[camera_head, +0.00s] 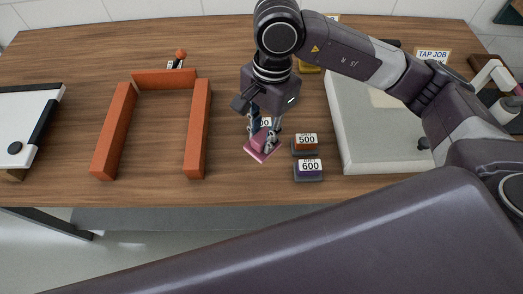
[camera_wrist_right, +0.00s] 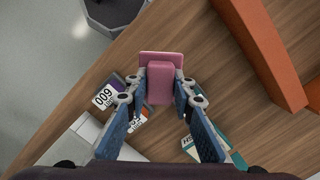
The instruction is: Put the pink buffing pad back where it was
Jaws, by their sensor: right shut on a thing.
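The pink buffing pad (camera_head: 257,154) is a small block with a wider flat base and a raised grip. My right gripper (camera_head: 264,138) points down and is shut on the raised grip. In the right wrist view the pad (camera_wrist_right: 160,59) sits between the two fingertips (camera_wrist_right: 161,84), its base facing away from me. I cannot tell whether its base touches the table or hangs just above it. My left gripper is not in view.
Pads labelled 500 (camera_head: 306,140) and 600 (camera_head: 308,167) stand to the right. A partly hidden label shows behind the gripper. Orange bars (camera_head: 198,130) form a U on the left. Bare wood (camera_head: 235,185) lies in front.

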